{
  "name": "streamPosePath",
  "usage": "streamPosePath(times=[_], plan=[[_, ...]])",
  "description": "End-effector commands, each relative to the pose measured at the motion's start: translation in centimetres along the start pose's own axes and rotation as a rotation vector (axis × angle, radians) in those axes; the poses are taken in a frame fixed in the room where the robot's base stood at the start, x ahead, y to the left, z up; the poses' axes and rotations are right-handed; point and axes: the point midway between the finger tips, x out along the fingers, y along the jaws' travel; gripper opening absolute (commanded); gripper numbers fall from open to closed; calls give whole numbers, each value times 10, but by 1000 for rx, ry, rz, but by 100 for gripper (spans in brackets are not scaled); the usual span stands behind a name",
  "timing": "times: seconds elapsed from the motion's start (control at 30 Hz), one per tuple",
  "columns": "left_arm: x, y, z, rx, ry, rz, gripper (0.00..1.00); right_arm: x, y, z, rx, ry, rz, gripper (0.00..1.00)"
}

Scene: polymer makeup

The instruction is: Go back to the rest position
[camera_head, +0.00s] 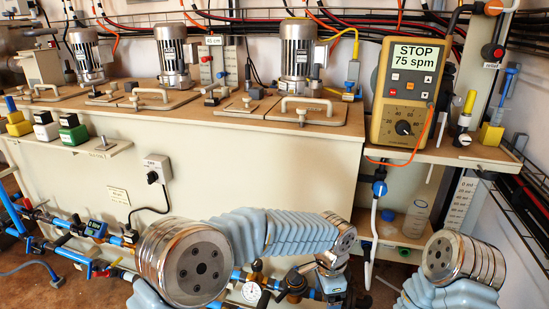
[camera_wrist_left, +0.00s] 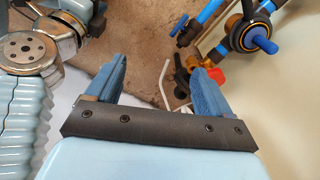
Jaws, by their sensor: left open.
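My left gripper (camera_wrist_left: 156,75) shows in the left wrist view with its two blue fingers wide apart. Nothing is held between them. Below the fingers are brown floor, blue pipes and a valve with a red part, all apart from the fingertips as far as I can tell. In the head view my left arm (camera_head: 275,232) is bent, its ribbed sleeve reaching across the lower middle in front of the cabinet. I cannot make out its fingers there. Only a bent part of my right arm (camera_head: 463,262) shows at the lower right; its gripper is out of view.
A cream cabinet (camera_head: 235,168) stands ahead, with motors (camera_head: 297,55) and hatches on top. A yellow control box (camera_head: 405,95) reads "STOP 75 spm". Blue pipes and a gauge (camera_head: 251,291) lie low, close to my left arm. A clear bottle (camera_head: 416,218) stands on a low shelf.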

Motion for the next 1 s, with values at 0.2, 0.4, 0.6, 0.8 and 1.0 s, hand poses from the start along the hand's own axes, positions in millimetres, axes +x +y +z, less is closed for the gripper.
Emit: streamPosePath(times=[0.2,0.4,0.6,0.8,1.0], plan=[[37,-4,23,-114,46,51,81,-2,-2,1,-1,-3,-1,43],[87,-2,59,-307,116,120,81,-6,-4,2,-2,-5,-3,43],[153,20,126,-674,209,214,81,-12,-8,3,-5,-8,-5,43],[204,77,219,-1241,281,264,81,-19,-13,4,-8,-12,-9,43],[214,115,265,-1540,289,240,81,-20,-15,5,-10,-14,-11,43]])
